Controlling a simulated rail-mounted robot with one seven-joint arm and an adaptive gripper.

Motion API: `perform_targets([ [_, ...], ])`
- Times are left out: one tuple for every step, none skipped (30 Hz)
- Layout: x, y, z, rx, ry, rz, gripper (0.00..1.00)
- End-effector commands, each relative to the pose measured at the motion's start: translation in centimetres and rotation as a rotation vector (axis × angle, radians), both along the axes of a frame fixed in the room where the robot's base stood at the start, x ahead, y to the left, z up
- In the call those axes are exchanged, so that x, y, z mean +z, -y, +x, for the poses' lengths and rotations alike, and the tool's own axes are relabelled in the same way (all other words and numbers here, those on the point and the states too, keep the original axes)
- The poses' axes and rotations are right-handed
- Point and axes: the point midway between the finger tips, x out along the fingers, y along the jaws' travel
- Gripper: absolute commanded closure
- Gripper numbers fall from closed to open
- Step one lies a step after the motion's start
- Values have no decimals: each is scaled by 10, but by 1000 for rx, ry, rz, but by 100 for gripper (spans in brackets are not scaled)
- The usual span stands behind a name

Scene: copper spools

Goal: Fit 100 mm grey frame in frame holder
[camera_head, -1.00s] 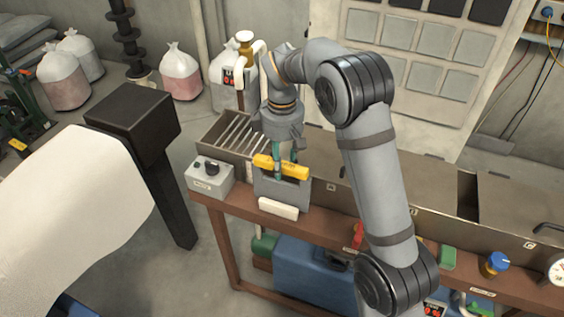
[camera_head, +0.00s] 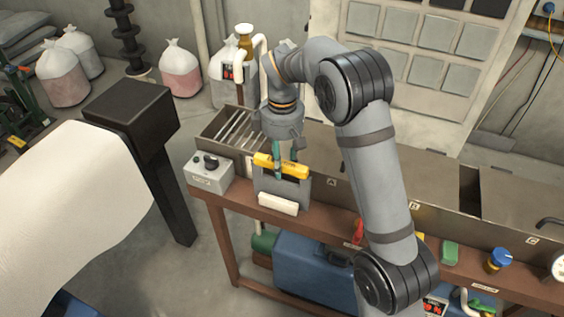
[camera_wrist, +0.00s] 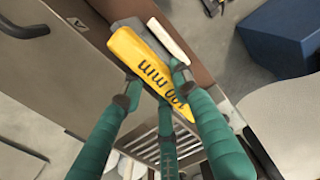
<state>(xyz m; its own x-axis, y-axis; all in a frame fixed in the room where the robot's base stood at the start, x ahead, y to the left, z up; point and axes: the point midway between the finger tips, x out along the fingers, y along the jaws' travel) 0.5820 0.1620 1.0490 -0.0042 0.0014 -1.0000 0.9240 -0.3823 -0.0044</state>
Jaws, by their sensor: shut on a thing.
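A grey frame (camera_head: 285,188) with a yellow top bar (camera_head: 281,165) stands at the left end of the brown bench. In the wrist view the yellow bar (camera_wrist: 143,60) reads "100 mm". My gripper (camera_head: 284,160) is above it, pointing down, with its teal fingers shut on the yellow bar. In the wrist view the gripper (camera_wrist: 153,85) has a finger on each side of the bar. A white block (camera_head: 278,204) is at the front of the grey part. I cannot tell the frame holder apart from the frame, or how deep the frame sits.
A slatted metal tray (camera_head: 232,132) lies behind and left of the frame. A grey control box (camera_head: 210,172) with a black knob stands to the left. Metal bins (camera_head: 420,190) run along the bench to the right. A black post (camera_head: 130,115) with white sheet is at the left.

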Motion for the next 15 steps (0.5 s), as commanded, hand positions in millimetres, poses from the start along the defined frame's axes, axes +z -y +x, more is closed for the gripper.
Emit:
perform_targets([
  [-1,0,0,0,0,1,100],
  [-1,0,0,0,0,1,100],
  [-1,0,0,0,0,1,100],
  [-2,0,0,0,0,1,100],
  [-2,0,0,0,0,1,100],
  [-2,0,0,0,0,1,100],
  [-3,0,0,0,0,1,100],
  [-3,0,0,0,0,1,100],
  [-3,0,0,0,0,1,100],
  [-4,0,0,0,0,1,100],
  [-4,0,0,0,0,1,100],
  [-4,0,0,0,0,1,100],
  [-5,0,0,0,0,1,100],
  [-5,0,0,0,0,1,70],
  [-4,0,0,0,0,1,68],
])
